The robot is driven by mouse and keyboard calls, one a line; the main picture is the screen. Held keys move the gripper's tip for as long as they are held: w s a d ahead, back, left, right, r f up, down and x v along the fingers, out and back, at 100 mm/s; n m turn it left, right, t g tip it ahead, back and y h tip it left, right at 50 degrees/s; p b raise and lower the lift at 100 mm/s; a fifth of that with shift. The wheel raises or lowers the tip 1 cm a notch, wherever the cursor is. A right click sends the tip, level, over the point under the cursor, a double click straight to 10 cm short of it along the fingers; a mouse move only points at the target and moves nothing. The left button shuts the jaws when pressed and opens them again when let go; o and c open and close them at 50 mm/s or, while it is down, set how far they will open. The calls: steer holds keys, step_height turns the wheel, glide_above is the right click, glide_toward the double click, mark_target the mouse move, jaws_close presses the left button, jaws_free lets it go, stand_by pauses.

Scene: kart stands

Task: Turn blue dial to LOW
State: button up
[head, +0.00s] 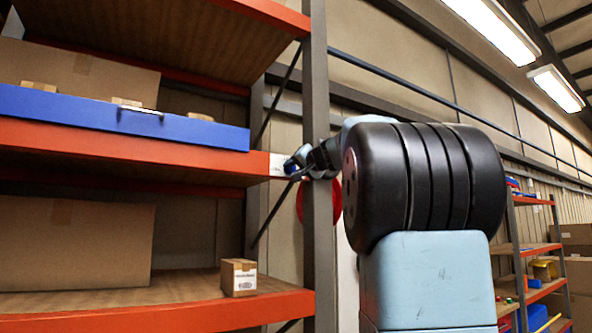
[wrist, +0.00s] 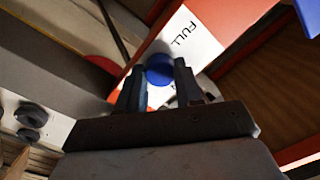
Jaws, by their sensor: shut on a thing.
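The blue dial (wrist: 159,69) sits in front of a white label plate (wrist: 190,40) on the orange shelf beam. The word "FULL" reads on the plate in the wrist view; no other mark can be read. My gripper (wrist: 158,78) is shut on the dial, one finger on each side of it. In the head view the dial (head: 291,165) is small and partly hidden by my gripper (head: 297,164), at the beam's right end beside the grey post. The dial's pointer and the LOW mark cannot be made out.
The grey shelf post (head: 318,120) stands right beside my gripper. A blue tray (head: 200,133) lies on the shelf to the left, and a small carton (head: 239,277) stands on the shelf below. A red disc (head: 333,202) shows behind the post.

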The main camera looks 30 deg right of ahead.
steer(key=shift+d+f+n, duration=0.1)
steer(key=shift+n, duration=1.2)
steer(key=o, duration=1)
steer(key=shift+o, duration=0.2)
steer(key=shift+s, duration=0.6)
steer(key=s, duration=1.2)
steer(key=shift+s+d, duration=0.25)
steer(key=shift+d, duration=0.2)
